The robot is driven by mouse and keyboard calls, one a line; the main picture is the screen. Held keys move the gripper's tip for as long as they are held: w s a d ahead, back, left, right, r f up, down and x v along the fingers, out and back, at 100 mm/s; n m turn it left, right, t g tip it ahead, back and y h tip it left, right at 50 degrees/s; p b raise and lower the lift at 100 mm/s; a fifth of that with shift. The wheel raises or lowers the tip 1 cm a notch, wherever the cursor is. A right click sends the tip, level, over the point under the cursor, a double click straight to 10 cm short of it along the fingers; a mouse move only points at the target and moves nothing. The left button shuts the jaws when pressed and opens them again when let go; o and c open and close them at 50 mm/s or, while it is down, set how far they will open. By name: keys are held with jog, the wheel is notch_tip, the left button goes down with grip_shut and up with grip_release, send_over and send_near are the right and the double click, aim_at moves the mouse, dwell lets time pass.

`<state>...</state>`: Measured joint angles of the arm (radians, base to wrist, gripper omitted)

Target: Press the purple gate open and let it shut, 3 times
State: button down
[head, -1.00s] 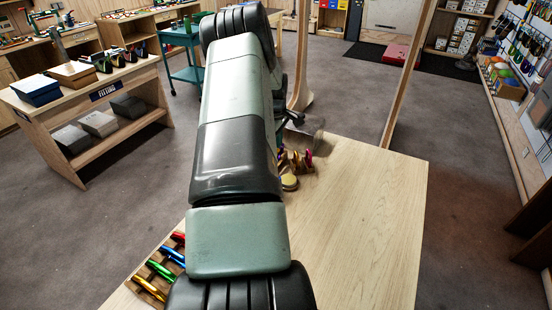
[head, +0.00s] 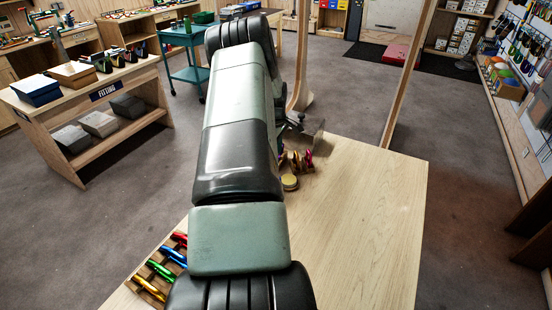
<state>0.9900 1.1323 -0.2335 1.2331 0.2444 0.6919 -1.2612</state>
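My arm reaches away over the wooden table and hides much of the work spot. Part of my gripper (head: 310,140) shows past the arm's right side, near the table's far edge. Its fingertips cannot be made out, so I cannot tell if it is open or shut. Just in front of it is a small cluster of coloured pieces (head: 299,160), with red, pink and yellowish parts, partly behind the arm. I cannot make out the purple gate there, or whether my gripper touches it. A round yellowish piece (head: 290,182) sits at the cluster's near side.
The right half of the wooden table (head: 365,220) is bare. Wooden posts (head: 408,75) rise behind the table. Shelves and a teal cart (head: 190,75) stand farther off.

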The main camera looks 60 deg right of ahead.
notch_tip(320, 180, up, 7)
dwell(0.7)
dwell(0.6)
jog(key=shift+w+f, duration=0.25)
jog(key=shift+f, duration=0.9)
jog(key=shift+w+f, duration=0.2)
jog(key=shift+f, duration=0.9)
jog(key=shift+f, duration=0.25)
dwell(0.8)
jog(key=shift+f, duration=1.1)
jog(key=shift+r, duration=0.1)
notch_tip(320, 180, up, 7)
dwell(0.8)
